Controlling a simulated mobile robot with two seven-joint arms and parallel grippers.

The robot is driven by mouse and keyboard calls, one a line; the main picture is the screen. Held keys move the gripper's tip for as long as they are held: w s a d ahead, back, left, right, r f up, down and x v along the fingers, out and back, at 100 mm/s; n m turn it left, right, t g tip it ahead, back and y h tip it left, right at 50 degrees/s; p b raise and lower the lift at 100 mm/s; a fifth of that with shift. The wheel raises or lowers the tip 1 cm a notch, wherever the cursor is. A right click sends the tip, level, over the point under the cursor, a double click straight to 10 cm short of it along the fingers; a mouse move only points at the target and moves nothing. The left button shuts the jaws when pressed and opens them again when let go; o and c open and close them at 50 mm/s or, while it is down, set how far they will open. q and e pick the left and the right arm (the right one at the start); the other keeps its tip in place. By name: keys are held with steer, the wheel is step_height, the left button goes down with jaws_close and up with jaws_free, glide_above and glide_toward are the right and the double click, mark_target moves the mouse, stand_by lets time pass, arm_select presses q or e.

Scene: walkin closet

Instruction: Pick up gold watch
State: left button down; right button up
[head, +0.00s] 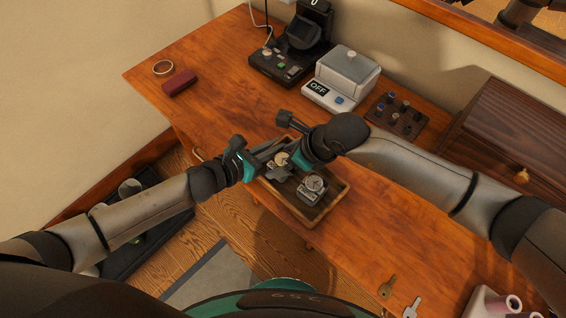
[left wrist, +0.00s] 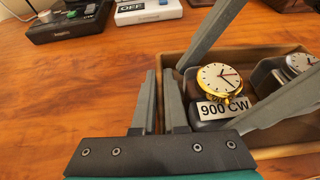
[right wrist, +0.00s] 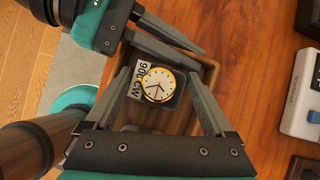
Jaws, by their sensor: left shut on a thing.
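The gold watch (head: 281,159) has a white dial and sits on a dark stand with a "900 CW" label, in a wooden tray (head: 343,200). It shows clearly in the left wrist view (left wrist: 220,82) and the right wrist view (right wrist: 158,85). My right gripper (right wrist: 160,74) is open, with one finger on each side of the watch and its stand; I cannot tell whether they touch. My left gripper (left wrist: 159,74) has its fingers close together, one on each side of the tray's wall, shut on it beside the watch.
A silver watch (head: 315,183) on its own stand shares the tray. Behind are a white OFF device (head: 345,75), a black device (head: 290,50) and a dark pegged board (head: 397,112). A red box (head: 179,83) and ring (head: 163,67) lie far left.

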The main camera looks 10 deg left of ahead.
mark_target(283, 158)
steer(key=c, duration=0.7)
steer(key=shift+r, duration=0.15)
step_height(283, 158, up, 10)
steer(key=shift+f, duration=0.1)
arm_select(q)
steer(key=c, duration=0.9)
jaws_free()
steer(key=shift+v, duration=6)
arm_select(e)
steer(key=shift+c, duration=0.2)
